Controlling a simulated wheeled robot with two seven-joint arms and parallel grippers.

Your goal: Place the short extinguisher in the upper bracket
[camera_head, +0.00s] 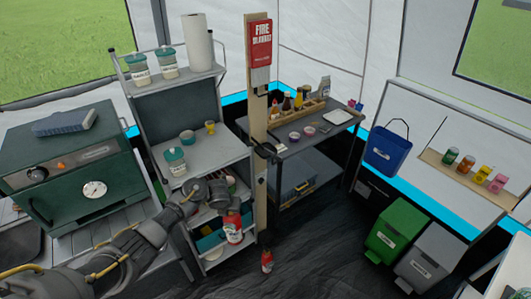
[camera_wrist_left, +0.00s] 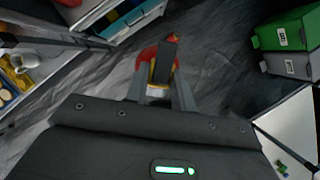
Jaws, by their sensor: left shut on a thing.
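My left gripper (camera_head: 230,208) is shut on a red extinguisher with a white label (camera_head: 233,232), which hangs below it, in front of the shelf rack and left of the wooden post (camera_head: 259,110). In the left wrist view the fingers (camera_wrist_left: 162,92) close around the extinguisher (camera_wrist_left: 149,58), whose red body and yellow band show partly. A second red extinguisher (camera_head: 267,261) stands on the floor near the post's foot. A dark bracket (camera_head: 267,153) sticks out from the post about halfway up. I cannot tell which extinguisher is shorter. My right gripper is not in view.
A red fire blanket box (camera_head: 259,42) hangs on the post's top. A metal shelf rack (camera_head: 205,155) stands left of the post, a dark table (camera_head: 310,138) behind it. Green (camera_head: 397,231) and grey (camera_head: 425,262) bins stand right.

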